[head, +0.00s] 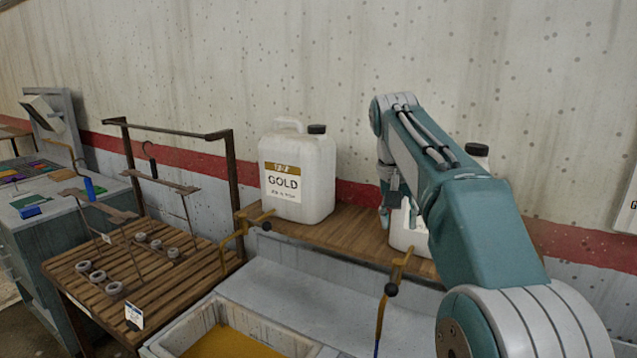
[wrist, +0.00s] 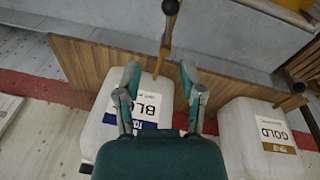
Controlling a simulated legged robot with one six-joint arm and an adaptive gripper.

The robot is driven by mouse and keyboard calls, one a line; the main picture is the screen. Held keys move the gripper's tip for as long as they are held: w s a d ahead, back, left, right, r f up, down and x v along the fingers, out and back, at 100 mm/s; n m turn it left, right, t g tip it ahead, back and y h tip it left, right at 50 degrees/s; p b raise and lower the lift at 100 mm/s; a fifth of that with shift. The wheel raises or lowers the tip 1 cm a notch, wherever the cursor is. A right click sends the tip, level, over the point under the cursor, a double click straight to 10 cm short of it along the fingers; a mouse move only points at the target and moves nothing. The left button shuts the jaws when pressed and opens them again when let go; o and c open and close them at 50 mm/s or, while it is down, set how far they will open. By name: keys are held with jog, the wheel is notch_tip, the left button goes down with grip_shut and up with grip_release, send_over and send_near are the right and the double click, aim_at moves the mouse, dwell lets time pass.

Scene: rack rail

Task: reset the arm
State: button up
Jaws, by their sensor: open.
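My gripper (wrist: 160,72) is open and empty in the wrist view, its two fingers spread apart. A white canister (wrist: 150,88) with a label starting "BL" shows behind and between the fingers; I cannot tell how far off it is. In the head view, my arm bends down toward the shelf at the right. It hides much of that second canister (head: 404,232), and the gripper (head: 385,215) shows only in part beside it.
A white GOLD canister (head: 298,180) stands upright on the wooden shelf (head: 345,228), left of my arm. Hooked rails (head: 393,285) stand in front, by a basin with yellow liquid (head: 230,343). A slatted table (head: 150,262) with several grey rings and a rack frame (head: 235,185) are left.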

jog(key=s+f+n+t, duration=0.1)
jog(key=s+f, duration=0.4)
jog(key=s, duration=0.4)
jog(key=s+f+n+t+y, duration=0.1)
jog(key=s+f, duration=0.4)
jog(key=s, duration=0.5)
jog(key=s+f+t, duration=0.2)
jog(key=s+f, duration=0.3)
jog(key=s, duration=0.5)
jog(key=shift+f+n+t+y, duration=0.15)
jog(key=shift+n+t+y, duration=0.15)
jog(key=shift+n+t, duration=0.1)
dwell(4.7)
